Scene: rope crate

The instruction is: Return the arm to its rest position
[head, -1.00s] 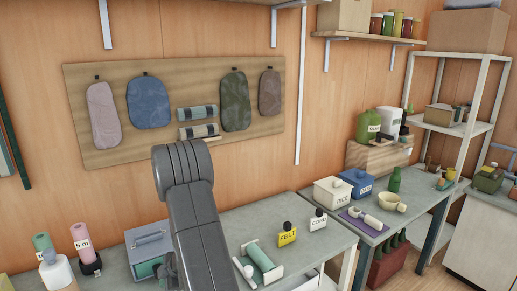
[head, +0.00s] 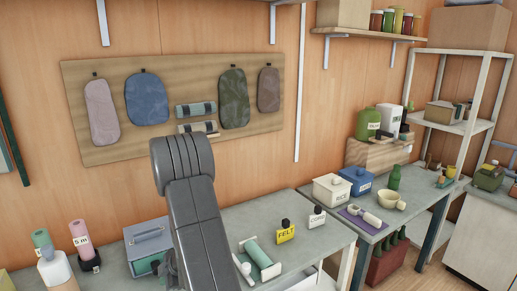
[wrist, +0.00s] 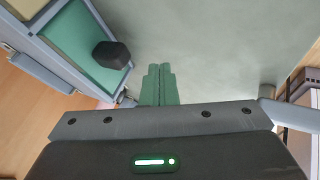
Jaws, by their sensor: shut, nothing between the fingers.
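My gripper (wrist: 158,84) shows in the wrist view with its green fingers pressed together and nothing between them. It is over the grey bench top (wrist: 215,45). In the head view my arm is folded in front of the bench, and the gripper is mostly hidden behind it at the bottom. In the wrist view a blue-grey case (wrist: 66,70) with a green front and a black knob (wrist: 111,54) is to the left of the fingers, apart from them.
A pegboard (head: 178,85) hangs behind.

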